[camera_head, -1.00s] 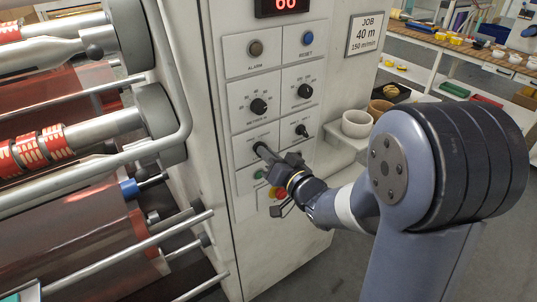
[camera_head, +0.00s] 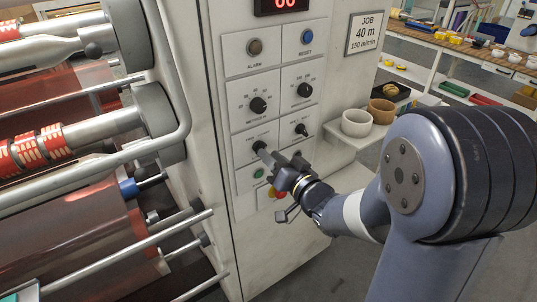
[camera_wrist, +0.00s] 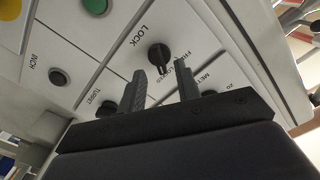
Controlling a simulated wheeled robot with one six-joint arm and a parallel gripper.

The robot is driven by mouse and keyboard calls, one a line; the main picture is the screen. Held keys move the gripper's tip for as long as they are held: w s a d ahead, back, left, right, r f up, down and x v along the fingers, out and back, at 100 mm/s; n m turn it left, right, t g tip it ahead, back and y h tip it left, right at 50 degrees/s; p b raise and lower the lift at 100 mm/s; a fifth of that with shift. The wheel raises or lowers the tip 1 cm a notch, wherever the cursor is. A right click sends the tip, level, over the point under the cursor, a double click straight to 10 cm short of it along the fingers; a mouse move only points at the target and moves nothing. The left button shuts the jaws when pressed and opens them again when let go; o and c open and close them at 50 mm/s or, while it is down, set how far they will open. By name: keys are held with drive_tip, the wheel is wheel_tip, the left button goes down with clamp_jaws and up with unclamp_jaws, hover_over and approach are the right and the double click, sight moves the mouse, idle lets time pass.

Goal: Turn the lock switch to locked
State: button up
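The lock switch is a small black knob (camera_wrist: 158,55) on the pale panel, beside the printed word LOCK in the wrist view. Small lettering, apparently FREE and LOCKED, sits beside it. I cannot tell clearly which way the knob points. My gripper (camera_wrist: 161,84) is open, with its two dark fingers apart and nothing between the tips. Contact is not visible.
The turret knob (camera_wrist: 107,108), inch button (camera_wrist: 58,78) and green button (camera_wrist: 95,5) are close by. Two dials (camera_head: 258,105) are above in the head view. A red stop button (camera_head: 275,191) is below. Rollers (camera_head: 100,130) stand left. Bowls (camera_head: 357,122) sit on a right shelf.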

drive_tip(key=v, duration=0.8)
drive_tip(key=shift+s+d, duration=0.2)
drive_tip(key=shift+s, duration=0.05)
drive_tip(key=x, duration=1)
drive_tip(key=shift+w+a, duration=0.25)
drive_tip(key=shift+w, duration=0.05)
